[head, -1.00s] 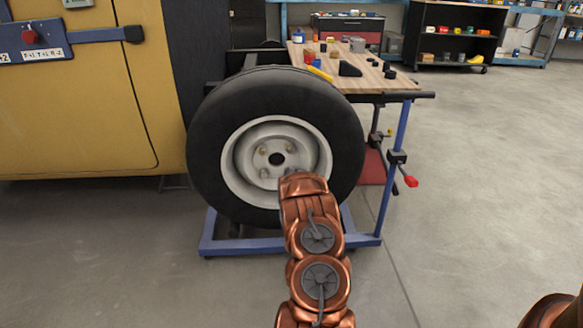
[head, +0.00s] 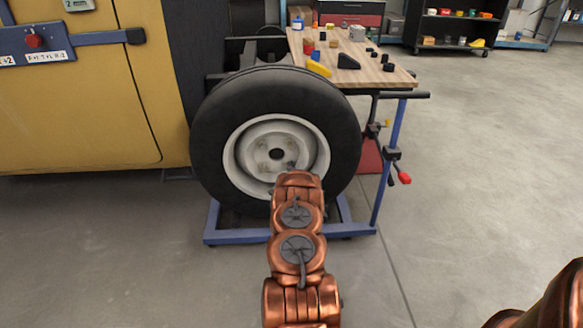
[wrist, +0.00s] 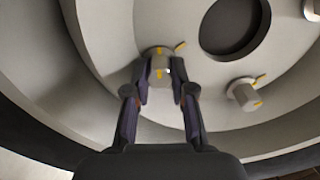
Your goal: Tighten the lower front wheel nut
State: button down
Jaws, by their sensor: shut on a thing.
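The wheel (head: 276,115) has a black tyre and a pale steel rim with a dark round centre hole (head: 277,154). In the wrist view, my gripper (wrist: 160,92) is shut on a pale wheel nut (wrist: 158,73), one finger on each side. The nut has a yellow mark, and another yellow mark is on the rim beside it. A second nut (wrist: 243,95) with yellow marks sits to the right, clear of the fingers. The centre hole shows above it (wrist: 232,22). In the head view, my arm hides the lower rim and most of my gripper.
A yellow vehicle body (head: 80,110) stands left of the wheel. A blue stand frame (head: 240,238) is under the wheel. A wooden-topped bench (head: 385,78) with small items is behind it on the right.

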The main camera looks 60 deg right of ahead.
jog(key=m, duration=0.5)
jog(key=shift+d+f+m+b, duration=0.1)
jog(key=shift+m+b, duration=0.2)
jog(key=shift+b, duration=0.05)
jog(key=m+b, duration=0.1)
jog(key=m, duration=0.4)
jog(key=shift+f+b, duration=0.1)
jog(key=shift+b, duration=0.2)
jog(key=shift+m, duration=0.3)
jog(key=c, duration=1)
grip_release()
jog(key=shift+a, duration=0.2)
jog(key=shift+v, duration=5.95)
